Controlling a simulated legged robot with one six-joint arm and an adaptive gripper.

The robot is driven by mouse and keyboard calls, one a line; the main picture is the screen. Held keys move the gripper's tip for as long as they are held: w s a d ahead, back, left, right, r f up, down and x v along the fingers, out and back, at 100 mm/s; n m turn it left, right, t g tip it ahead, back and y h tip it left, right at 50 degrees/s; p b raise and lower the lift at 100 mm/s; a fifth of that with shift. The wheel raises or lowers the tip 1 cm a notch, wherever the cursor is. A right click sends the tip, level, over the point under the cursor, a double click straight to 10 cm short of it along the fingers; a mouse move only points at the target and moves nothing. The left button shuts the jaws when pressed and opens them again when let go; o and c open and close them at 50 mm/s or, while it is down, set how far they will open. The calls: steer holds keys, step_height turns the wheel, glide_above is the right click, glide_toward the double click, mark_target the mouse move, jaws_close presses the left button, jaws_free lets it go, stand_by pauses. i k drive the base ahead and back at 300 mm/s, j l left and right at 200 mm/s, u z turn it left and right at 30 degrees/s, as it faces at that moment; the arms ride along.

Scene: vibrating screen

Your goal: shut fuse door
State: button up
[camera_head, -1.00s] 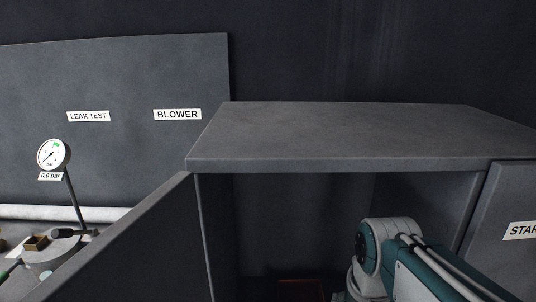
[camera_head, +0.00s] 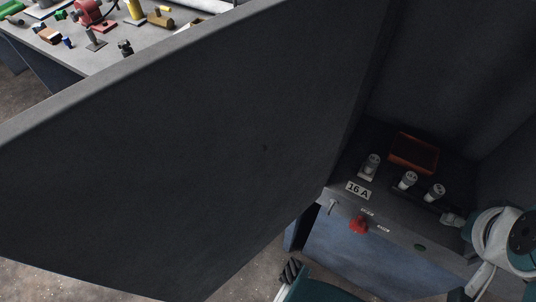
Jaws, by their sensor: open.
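The fuse door (camera_head: 190,150) is a large dark grey panel standing open. It fills the left and middle of the view and hinges along the left side of the fuse cabinet. Inside the cabinet, on the right, are several pale fuses (camera_head: 408,180) on a dark shelf (camera_head: 340,181) with a "16 A" label (camera_head: 358,190). My arm's grey and teal joint (camera_head: 505,240) is at the right edge, beside the cabinet front.
An orange-brown tray (camera_head: 414,153) lies behind the fuses. A red knob (camera_head: 359,225) and green button (camera_head: 420,247) sit on the front panel below. A workbench (camera_head: 75,58) with loose parts stands beyond the door. Bare floor (camera_head: 225,275) shows below the door.

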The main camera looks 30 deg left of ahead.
mark_target(162, 172)
steer(key=k+j+z, duration=0.25)
steer(key=k+j, duration=0.25)
steer(key=j, duration=0.15)
steer(key=k+j+z, duration=0.25)
steer(key=k+j, duration=0.9)
steer(key=j+z, duration=0.05)
steer(key=j, duration=0.1)
